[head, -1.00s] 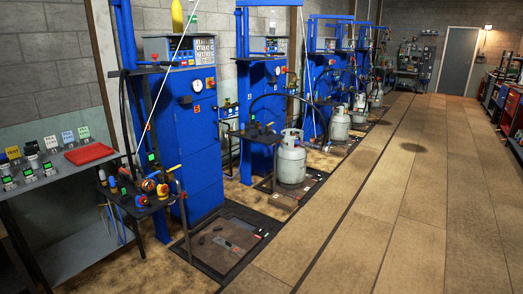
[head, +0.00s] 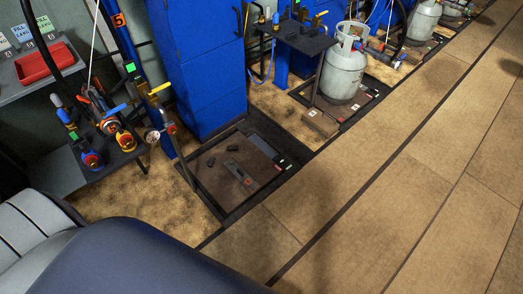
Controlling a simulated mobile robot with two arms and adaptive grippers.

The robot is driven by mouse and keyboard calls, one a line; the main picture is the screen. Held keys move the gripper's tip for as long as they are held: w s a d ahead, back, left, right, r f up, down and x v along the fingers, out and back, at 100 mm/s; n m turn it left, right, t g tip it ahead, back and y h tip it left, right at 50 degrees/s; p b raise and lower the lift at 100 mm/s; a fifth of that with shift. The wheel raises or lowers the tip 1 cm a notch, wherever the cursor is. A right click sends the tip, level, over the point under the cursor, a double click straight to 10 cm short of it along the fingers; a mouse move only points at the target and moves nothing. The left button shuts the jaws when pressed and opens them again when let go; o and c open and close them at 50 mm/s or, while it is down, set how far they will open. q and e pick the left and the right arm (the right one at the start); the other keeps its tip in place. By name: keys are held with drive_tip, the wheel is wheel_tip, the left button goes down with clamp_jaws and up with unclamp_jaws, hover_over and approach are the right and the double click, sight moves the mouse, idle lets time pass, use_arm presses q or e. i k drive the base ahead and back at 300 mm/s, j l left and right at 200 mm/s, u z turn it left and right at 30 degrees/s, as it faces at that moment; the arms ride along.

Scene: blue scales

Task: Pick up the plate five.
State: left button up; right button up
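An orange sign with the number 5 (head: 118,19) is on the blue post at the upper left. Below and to its right, a brown square floor plate (head: 209,184) lies flat in a dark frame in front of a blue cabinet. Neither of my grippers is in view.
A side shelf with hoses and valve fittings (head: 108,125) stands left of the plate. A red tray (head: 45,64) is on the table at the upper left. A grey gas cylinder (head: 344,66) stands on another floor plate. The tiled floor (head: 400,215) at right is clear.

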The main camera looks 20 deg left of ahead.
sight(240, 172)
drive_tip(key=i+l, duration=0.15)
drive_tip(key=i, duration=0.55)
drive_tip(key=i+l+u, duration=0.15)
drive_tip(key=i, duration=0.55)
drive_tip(key=i+u, duration=0.2)
drive_tip(key=u, duration=0.25)
drive_tip(key=i+l+u, duration=0.15)
drive_tip(key=u, duration=0.3)
drive_tip(key=i+l+u, duration=0.2)
drive_tip(key=u, duration=0.3)
drive_tip(key=i+l+u, duration=0.2)
drive_tip(key=u, duration=0.25)
